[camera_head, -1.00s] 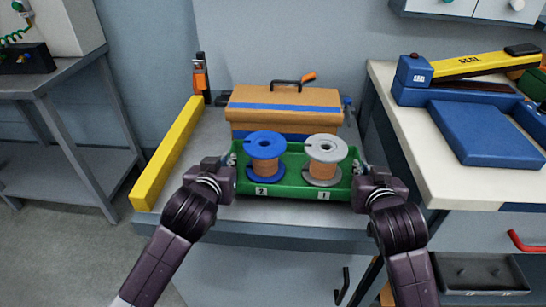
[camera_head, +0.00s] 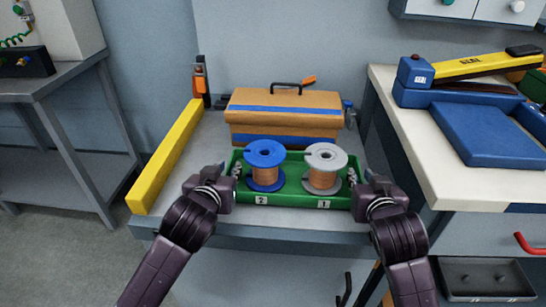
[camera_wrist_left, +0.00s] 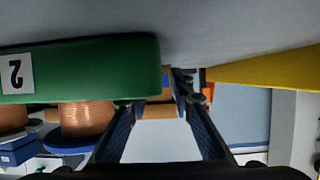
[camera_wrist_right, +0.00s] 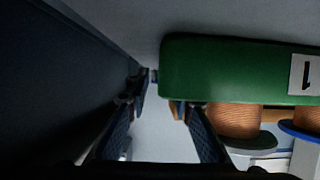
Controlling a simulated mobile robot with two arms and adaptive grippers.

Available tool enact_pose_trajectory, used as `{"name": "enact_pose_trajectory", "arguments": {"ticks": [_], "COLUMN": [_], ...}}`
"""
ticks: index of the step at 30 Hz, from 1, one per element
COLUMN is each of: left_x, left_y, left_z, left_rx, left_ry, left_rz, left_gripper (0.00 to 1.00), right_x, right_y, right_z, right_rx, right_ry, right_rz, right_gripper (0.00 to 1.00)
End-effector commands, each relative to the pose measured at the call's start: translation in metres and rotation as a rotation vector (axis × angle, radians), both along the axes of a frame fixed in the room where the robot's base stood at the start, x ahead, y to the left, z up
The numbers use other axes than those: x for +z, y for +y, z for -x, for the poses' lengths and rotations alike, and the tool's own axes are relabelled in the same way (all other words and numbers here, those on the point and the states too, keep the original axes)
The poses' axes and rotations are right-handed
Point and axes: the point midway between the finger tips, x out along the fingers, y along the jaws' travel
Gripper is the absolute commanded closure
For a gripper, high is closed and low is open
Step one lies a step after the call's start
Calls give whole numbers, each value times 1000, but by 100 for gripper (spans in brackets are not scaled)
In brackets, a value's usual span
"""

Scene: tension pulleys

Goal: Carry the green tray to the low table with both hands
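The green tray (camera_head: 300,202) is over the grey table in front of me, level, with number labels 2 and 1 on its front. It carries a blue spool (camera_head: 265,153) and a grey spool (camera_head: 325,158), both with copper wire, upright. I cannot tell whether the tray bottom touches the tabletop.
A brown toolbox (camera_head: 284,108) with a blue stripe stands close behind the tray. A yellow bar (camera_head: 165,155) runs along the table's left side. A white bench (camera_head: 425,145) with a blue and yellow sealer (camera_head: 485,130) is at right. A grey table (camera_head: 60,82) stands at left.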

Motion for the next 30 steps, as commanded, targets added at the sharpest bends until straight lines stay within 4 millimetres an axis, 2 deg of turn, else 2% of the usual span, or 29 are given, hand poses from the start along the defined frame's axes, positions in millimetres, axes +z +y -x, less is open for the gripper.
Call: {"name": "enact_pose_trajectory", "arguments": {"ticks": [12, 19, 23, 30], "left_x": [21, 28, 28, 27], "left_y": [0, 0, 0, 0], "left_z": [52, 67, 68, 67], "left_rx": [-1, 0, 1, 0], "left_ry": [0, 0, 0, 1], "left_rz": [2, 1, 1, 1], "left_gripper": [78, 78, 78, 78], "right_x": [0, 1, 6, 20], "right_y": [0, 0, 1, 0], "right_z": [0, 2, 14, 49], "right_rx": [0, 1, 1, 0], "right_ry": [0, 0, -1, -1], "right_rz": [0, 0, -2, -2], "right_gripper": [78, 78, 78, 78]}}
